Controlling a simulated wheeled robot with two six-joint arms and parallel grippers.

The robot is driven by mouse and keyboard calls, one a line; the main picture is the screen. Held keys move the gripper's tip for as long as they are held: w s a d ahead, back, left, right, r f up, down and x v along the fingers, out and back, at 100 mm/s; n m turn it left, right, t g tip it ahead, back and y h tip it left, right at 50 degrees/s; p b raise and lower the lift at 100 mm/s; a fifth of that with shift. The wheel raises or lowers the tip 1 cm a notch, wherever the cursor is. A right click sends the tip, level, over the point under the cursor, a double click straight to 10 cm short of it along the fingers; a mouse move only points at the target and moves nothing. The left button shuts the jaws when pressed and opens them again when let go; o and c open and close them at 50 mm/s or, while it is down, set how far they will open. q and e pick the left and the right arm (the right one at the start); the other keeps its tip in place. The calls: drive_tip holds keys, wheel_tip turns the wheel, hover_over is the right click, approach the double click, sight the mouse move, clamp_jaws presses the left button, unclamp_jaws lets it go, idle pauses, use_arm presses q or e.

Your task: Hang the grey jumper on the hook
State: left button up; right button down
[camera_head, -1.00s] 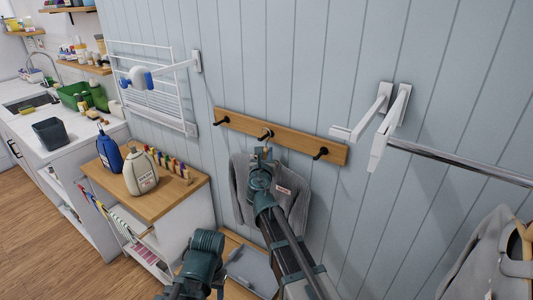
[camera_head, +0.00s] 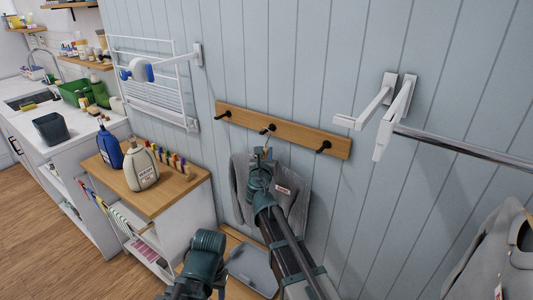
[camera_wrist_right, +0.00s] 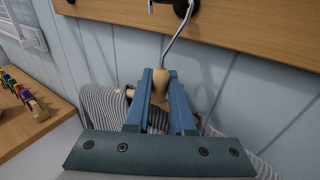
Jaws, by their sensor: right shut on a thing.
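The grey jumper (camera_head: 293,203) hangs on a wooden hanger (camera_wrist_right: 161,82) against the wall, below the hook board (camera_head: 310,139). My right gripper (camera_head: 262,158) is in front of it. In the right wrist view, my right gripper (camera_wrist_right: 160,92) is shut on the hanger's wooden neck. The hanger's wire hook (camera_wrist_right: 172,45) runs up to the black middle hook (camera_head: 267,129), which also shows in the wrist view (camera_wrist_right: 181,7). The jumper looks striped up close.
The board's outer hooks (camera_head: 223,115) (camera_head: 324,146) are bare. A white wall bracket (camera_head: 385,110) and metal rail (camera_head: 470,151) are on the right, with a grey garment (camera_head: 490,255) below. A drying rack (camera_head: 155,85) and a wooden-topped cabinet (camera_head: 172,193) with bottles stand left.

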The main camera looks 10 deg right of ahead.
drive_tip(key=c, duration=0.7)
unclamp_jaws()
drive_tip(key=v, duration=1.4)
drive_tip(key=shift+p, duration=0.4)
drive_tip(key=s+d+f+m+g+h, duration=0.1)
drive_tip(key=s+f+m+g, duration=0.3)
drive_tip(key=f+m, duration=0.3)
drive_tip(key=s+d+f+m+g, duration=0.2)
drive_tip(key=s+f+m+g, duration=0.25)
drive_tip(key=m, duration=0.55)
drive_tip(key=s+a+f+m+g+y, duration=0.1)
drive_tip(key=s+a+f+m+g, duration=0.1)
drive_tip(key=s+a+f+m, duration=0.1)
drive_tip(key=s+a+f+m+g+y, duration=0.2)
drive_tip(key=s+a+f+m+g, duration=0.1)
drive_tip(key=s+m, duration=0.2)
drive_tip(key=s+a+f+m+g+y, duration=0.1)
drive_tip(key=s+a+f+m+g, duration=0.1)
drive_tip(key=s, duration=0.5)
drive_tip(key=shift+s+a+f+m+g+y, duration=0.15)
drive_tip(key=shift+a+f+m+g+y, duration=0.05)
drive_tip(key=shift+a+m+g, duration=0.2)
drive_tip(key=shift+s+a+f+m+g+y, duration=0.15)
drive_tip(key=shift+a+f+m+g+y, duration=0.1)
drive_tip(key=shift+m, duration=0.25)
